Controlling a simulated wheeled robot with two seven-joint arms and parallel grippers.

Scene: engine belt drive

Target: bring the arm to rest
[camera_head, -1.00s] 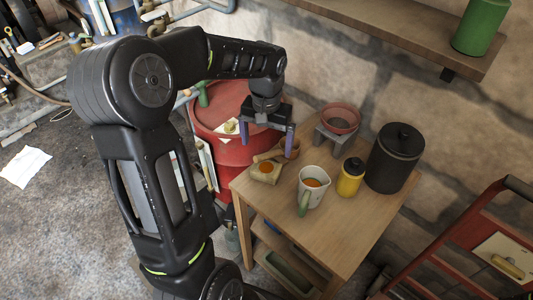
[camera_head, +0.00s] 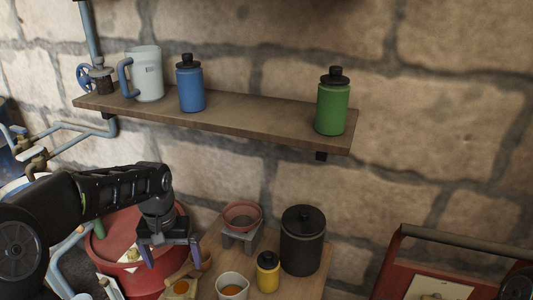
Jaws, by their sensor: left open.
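My left gripper (camera_head: 171,252) hangs fingers down at the lower left, above the back left part of the wooden table (camera_head: 318,276) and in front of the red drum (camera_head: 113,225). Its two purple fingers are spread apart with nothing seen between them. My left arm comes in from the left edge and bends down at the wrist. A small wooden piece (camera_head: 187,270) lies just below and right of the fingers; I cannot tell whether they touch it. My right gripper is not in view.
On the table stand a cup with orange contents (camera_head: 232,287), a yellow bottle (camera_head: 267,272), a black lidded canister (camera_head: 302,240) and a red bowl (camera_head: 243,215) on a grey stand. A wall shelf (camera_head: 238,123) holds a jug (camera_head: 146,74), blue bottle (camera_head: 190,84) and green bottle (camera_head: 332,102).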

